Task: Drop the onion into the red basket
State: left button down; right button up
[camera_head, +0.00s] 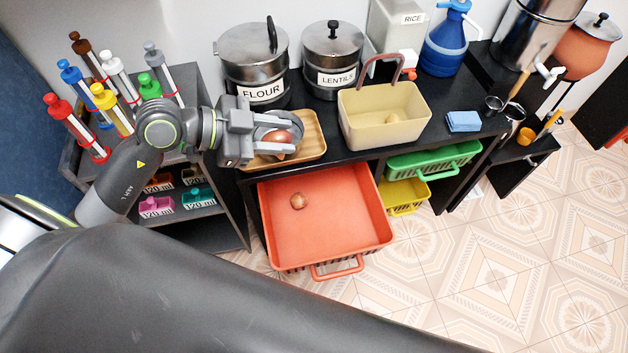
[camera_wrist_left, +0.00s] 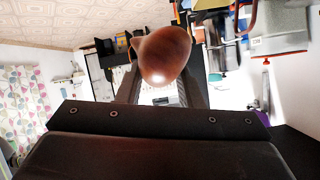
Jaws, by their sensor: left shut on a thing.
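My left gripper (camera_head: 281,131) is shut on a brown onion (camera_head: 279,143), held over the wooden tray on the dark counter. In the left wrist view the onion (camera_wrist_left: 163,55) sits between the two fingers. The red basket (camera_head: 335,235) is pulled out below the counter, open at the top, to the lower right of the gripper. My right gripper is not in view.
The wooden tray (camera_head: 313,127) lies at the counter's left end. Behind it stand the flour pot (camera_head: 250,62) and lentils pot (camera_head: 331,62). A cream basin (camera_head: 380,125) stands to the right. A rack with colored syringes (camera_head: 101,98) is left. Green (camera_head: 456,156) and yellow (camera_head: 402,195) baskets sit below.

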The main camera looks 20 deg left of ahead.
aim_at(288, 262)
jog(key=i+l+u, duration=0.15)
jog(key=u, duration=1.1)
jog(key=l+u, duration=0.35)
jog(key=l, duration=0.35)
jog(key=l+u, duration=0.4)
jog(key=l, duration=0.3)
jog(key=l+u, duration=0.35)
jog(key=l, duration=0.3)
jog(key=k+l, duration=0.1)
jog(key=l, duration=0.3)
jog(key=k+l, duration=0.15)
jog(key=l, duration=0.3)
